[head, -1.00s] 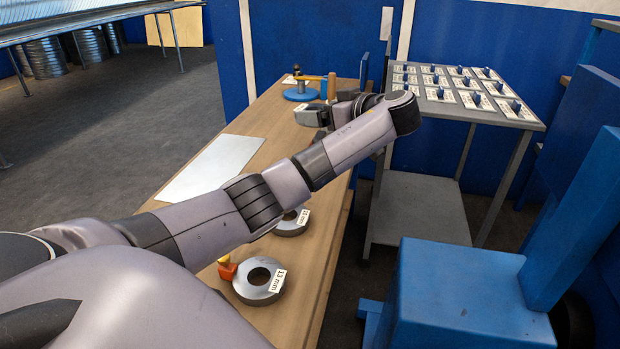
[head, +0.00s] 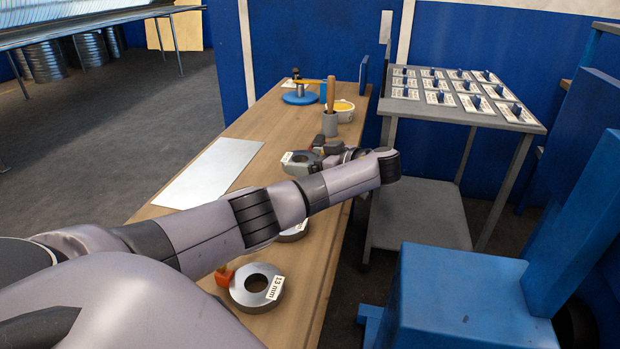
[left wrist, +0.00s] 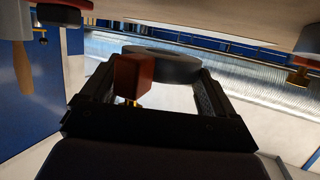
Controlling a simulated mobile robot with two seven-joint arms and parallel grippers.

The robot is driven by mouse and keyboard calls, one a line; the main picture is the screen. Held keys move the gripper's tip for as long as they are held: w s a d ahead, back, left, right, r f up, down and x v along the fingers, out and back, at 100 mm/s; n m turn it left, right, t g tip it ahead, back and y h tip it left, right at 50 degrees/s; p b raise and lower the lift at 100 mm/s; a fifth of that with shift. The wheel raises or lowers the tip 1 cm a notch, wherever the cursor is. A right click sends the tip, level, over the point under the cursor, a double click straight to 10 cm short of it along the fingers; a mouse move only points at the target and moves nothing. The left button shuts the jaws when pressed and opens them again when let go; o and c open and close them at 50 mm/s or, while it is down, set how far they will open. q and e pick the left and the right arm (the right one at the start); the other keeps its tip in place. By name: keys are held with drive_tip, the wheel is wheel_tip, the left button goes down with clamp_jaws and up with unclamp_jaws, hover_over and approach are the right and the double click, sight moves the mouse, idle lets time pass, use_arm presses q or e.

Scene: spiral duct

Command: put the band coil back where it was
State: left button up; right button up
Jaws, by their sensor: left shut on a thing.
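My left gripper (head: 312,163) is shut on a grey band coil (head: 297,167) with a pale label. It holds the coil over the right part of the bench, seemingly a little above the top. In the left wrist view the coil (left wrist: 172,66) shows as a grey ring at the fingertips, with a red-brown block (left wrist: 130,76) beside it. Another coil (head: 262,301), labelled 13 mm, lies flat on the near bench next to an orange-red block (head: 223,277). A further coil (head: 294,235) lies behind it, mostly hidden by my left arm. My right gripper is out of view.
The wooden bench (head: 240,136) bears a pale sheet (head: 210,172) at left. Beyond the gripper stand a grey cup (head: 329,124) with a wooden-handled tool, a tub (head: 344,110) and a blue round stand (head: 300,98). A rack of labelled pegs (head: 460,110) stands at right.

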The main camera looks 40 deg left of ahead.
use_arm(q)
drive_tip(key=shift+f, duration=2.35)
drive_tip(key=shift+f+b, duration=0.1)
drive_tip(key=shift+b, duration=0.3)
drive_tip(key=o, duration=1)
drive_tip(key=shift+o, duration=0.2)
drive_tip(key=shift+d, duration=0.1)
drive_tip(key=s+v, duration=0.1)
drive_tip(key=v, duration=1.1)
drive_tip(key=shift+w+b, duration=0.3)
drive_tip(key=shift+w, duration=0.2)
